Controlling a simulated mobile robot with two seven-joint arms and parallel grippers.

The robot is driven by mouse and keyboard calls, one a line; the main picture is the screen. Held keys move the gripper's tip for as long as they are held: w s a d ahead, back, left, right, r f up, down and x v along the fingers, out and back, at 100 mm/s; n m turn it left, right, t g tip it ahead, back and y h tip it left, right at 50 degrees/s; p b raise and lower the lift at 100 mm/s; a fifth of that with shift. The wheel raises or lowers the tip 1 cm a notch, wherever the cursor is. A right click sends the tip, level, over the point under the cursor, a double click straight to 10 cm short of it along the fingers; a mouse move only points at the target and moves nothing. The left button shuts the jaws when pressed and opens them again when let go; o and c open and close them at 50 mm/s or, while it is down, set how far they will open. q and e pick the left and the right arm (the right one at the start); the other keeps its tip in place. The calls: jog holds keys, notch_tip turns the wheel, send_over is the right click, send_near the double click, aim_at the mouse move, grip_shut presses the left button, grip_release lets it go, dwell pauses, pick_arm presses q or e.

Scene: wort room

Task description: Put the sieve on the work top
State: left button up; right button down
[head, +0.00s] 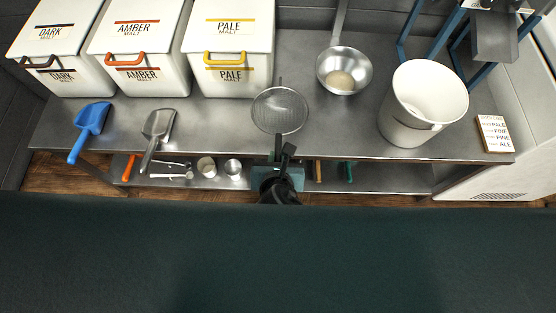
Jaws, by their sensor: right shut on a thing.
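The sieve (279,110) is a round grey mesh with a thin rim, in the middle of the head view. Its mesh shows over the metal work top (325,133), with its dark handle pointing towards me past the front edge. My right gripper (281,158) is shut on the sieve's handle near that edge; its fingertips are small and dark here. I cannot tell whether the sieve touches the work top or hangs just above it. My left gripper is not in view.
Dark, amber and pale malt bins (229,78) stand at the back left. Blue (91,120) and metal scoops (159,124) lie front left. A steel pan (343,72), white bucket (402,128) and recipe card (493,133) are right. A lower shelf (395,178) holds small tools.

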notch_tip(320, 180, down, 2)
jog(key=shift+f+b, duration=0.15)
jog(key=shift+b, duration=0.2)
jog(key=c, duration=1.4)
grip_release()
jog(key=shift+f, duration=0.1)
jog(key=shift+o, duration=0.2)
jog(key=shift+s+r, duration=0.1)
jog(key=shift+r, duration=0.1)
jog(key=p+v, duration=0.3)
jog(key=v, duration=0.8)
jog(key=shift+s+r, duration=0.25)
jog(key=shift+s, duration=0.1)
